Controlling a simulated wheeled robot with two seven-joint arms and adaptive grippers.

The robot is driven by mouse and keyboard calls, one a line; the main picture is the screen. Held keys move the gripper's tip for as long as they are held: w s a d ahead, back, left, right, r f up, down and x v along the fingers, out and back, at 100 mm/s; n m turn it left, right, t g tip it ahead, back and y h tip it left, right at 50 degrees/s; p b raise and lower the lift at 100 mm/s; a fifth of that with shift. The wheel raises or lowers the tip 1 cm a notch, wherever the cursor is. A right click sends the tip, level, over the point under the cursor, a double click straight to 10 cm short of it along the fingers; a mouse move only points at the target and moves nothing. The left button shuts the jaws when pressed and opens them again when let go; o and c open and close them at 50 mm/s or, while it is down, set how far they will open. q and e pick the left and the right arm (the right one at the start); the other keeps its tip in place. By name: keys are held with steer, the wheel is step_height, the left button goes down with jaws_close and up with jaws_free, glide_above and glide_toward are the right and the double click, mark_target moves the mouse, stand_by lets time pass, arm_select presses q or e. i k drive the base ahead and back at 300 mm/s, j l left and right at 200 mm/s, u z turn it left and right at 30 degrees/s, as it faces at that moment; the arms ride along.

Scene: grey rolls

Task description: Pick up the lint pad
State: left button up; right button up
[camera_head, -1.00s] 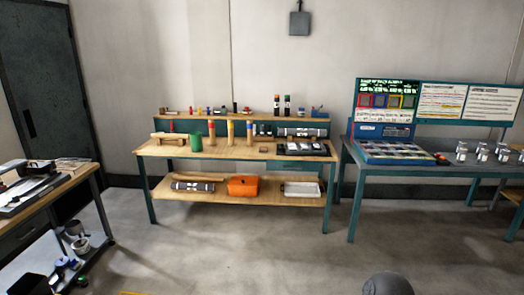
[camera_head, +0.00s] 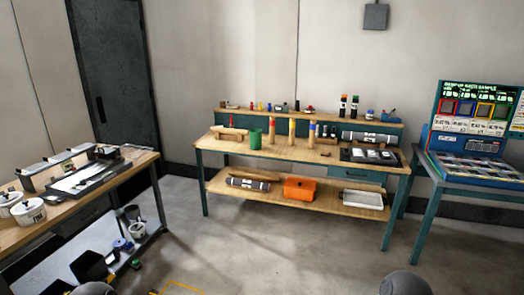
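I cannot pick out a lint pad with certainty at this distance. A dark tray with pale pieces (camera_head: 371,155) lies at the right end of the middle workbench top (camera_head: 225,145). A grey roll-like item (camera_head: 367,137) lies just behind it, and a similar one (camera_head: 248,183) lies on the lower shelf. Neither of my grippers is in view; only rounded grey parts, probably of my arms, show at the bottom edge.
A left bench (camera_head: 25,233) holds white tubs (camera_head: 28,210) and a dark tray (camera_head: 82,181). An orange bin (camera_head: 299,188) and a white tray (camera_head: 362,199) sit on the middle bench's lower shelf. A teal table (camera_head: 478,182) stands right. The floor between (camera_head: 270,250) is clear.

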mark_target(325, 152)
steer(key=i+j+u, duration=0.15)
steer(key=i+u, duration=0.25)
steer(key=i, duration=1.95)
steer(key=i+j+z, duration=0.15)
steer(key=i+z, duration=0.3)
steer(key=i+j+z, duration=0.4)
steer(key=i, duration=0.25)
steer(key=i+j+z, duration=0.85)
steer(key=j, duration=0.2)
